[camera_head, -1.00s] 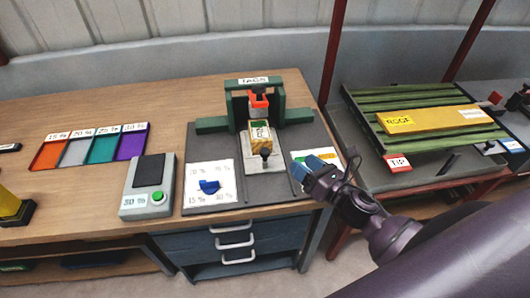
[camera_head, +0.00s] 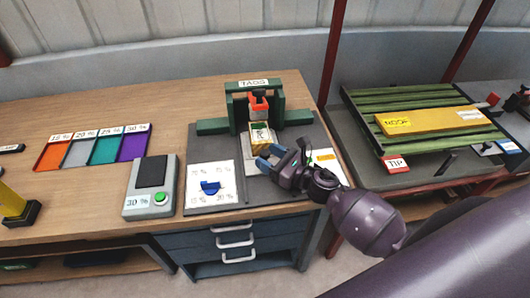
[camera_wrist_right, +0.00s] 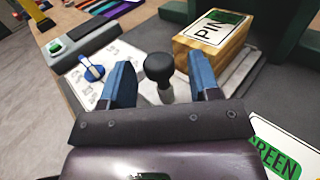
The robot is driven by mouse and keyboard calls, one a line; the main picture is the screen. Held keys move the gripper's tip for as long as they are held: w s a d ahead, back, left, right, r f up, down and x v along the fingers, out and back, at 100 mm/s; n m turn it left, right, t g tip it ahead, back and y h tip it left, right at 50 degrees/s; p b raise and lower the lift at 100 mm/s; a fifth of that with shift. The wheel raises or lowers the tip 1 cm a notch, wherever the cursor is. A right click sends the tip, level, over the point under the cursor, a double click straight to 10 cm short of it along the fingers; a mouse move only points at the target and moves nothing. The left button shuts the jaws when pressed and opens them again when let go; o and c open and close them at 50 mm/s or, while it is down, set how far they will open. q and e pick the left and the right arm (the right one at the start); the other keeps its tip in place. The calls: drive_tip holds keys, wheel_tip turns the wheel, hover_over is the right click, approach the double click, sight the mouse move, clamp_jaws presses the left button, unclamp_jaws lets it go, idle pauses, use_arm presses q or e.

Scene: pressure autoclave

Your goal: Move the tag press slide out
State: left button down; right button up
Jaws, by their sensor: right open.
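The green tag press (camera_head: 240,115), with its "TAGS" sign and a red-orange block under its frame, stands on a dark mat on the bench. Its light grey slide (camera_wrist_right: 240,72) carries a wooden block (camera_head: 260,137) with a label that reads "PIN" in the wrist view (camera_wrist_right: 213,33). The slide's dark round knob (camera_wrist_right: 159,68) stands at its front end. My right gripper (camera_head: 270,154) is open, and its blue fingers (camera_wrist_right: 162,85) lie either side of the knob in the wrist view. No contact with the knob shows. In the head view the gripper hides the knob. My left gripper is not in view.
A white card with a blue dial (camera_head: 210,187) lies left of the slide, with a grey box with a green button (camera_head: 149,187) beyond it. Another card (camera_head: 325,157) lies right of my gripper. Coloured trays (camera_head: 91,148) sit at the left.

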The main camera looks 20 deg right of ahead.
drive_tip(key=shift+x, duration=0.8)
clamp_jaws()
drive_tip(key=s+a, duration=0.3)
drive_tip(key=s, duration=0.9)
drive_tip(key=shift+f+b, duration=0.15)
drive_tip(key=shift+b, duration=0.15)
